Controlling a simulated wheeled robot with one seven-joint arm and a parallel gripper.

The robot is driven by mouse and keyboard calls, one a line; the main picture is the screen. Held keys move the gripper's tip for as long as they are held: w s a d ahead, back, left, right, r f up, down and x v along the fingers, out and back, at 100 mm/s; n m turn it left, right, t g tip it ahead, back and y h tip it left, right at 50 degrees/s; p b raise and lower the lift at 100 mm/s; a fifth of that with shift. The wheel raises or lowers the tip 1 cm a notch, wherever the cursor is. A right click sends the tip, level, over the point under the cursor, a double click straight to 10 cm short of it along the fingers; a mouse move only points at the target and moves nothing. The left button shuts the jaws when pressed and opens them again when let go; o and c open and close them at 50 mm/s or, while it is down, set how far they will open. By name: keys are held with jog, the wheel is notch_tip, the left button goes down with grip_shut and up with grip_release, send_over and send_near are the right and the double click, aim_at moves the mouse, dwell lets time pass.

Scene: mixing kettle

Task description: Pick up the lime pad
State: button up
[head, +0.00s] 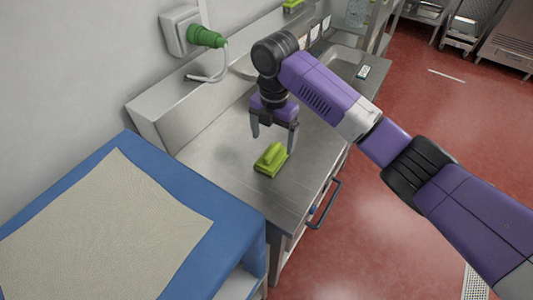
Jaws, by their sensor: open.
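The lime pad (271,160) is a small yellow-green block with a raised grip along its top. It lies on the steel counter (215,160), near the front edge. My gripper (273,143) hangs above the counter, pointing down, just above and behind the pad in the head view. Its two grey fingers are spread apart with nothing between them. The fingers look apart from the pad, but the exact height above it is hard to tell.
A blue table (240,224) with a beige mat (100,235) stands at the left. A green plug with a cable (205,37) is on the wall. Another lime item (292,5) sits at the back. A drawer handle (327,203) juts from the counter front. The counter around the pad is clear.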

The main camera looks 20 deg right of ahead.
aim_at(273, 150)
notch_tip(273, 150, down, 7)
jog(key=shift+r+p, duration=0.15)
jog(key=shift+p, duration=0.7)
jog(key=shift+c, duration=0.4)
jog(key=c, duration=1.4)
jog(key=shift+r, duration=0.1)
notch_tip(273, 150, up, 20)
jog(key=shift+f+b, duration=0.1)
jog(key=shift+b, duration=0.5)
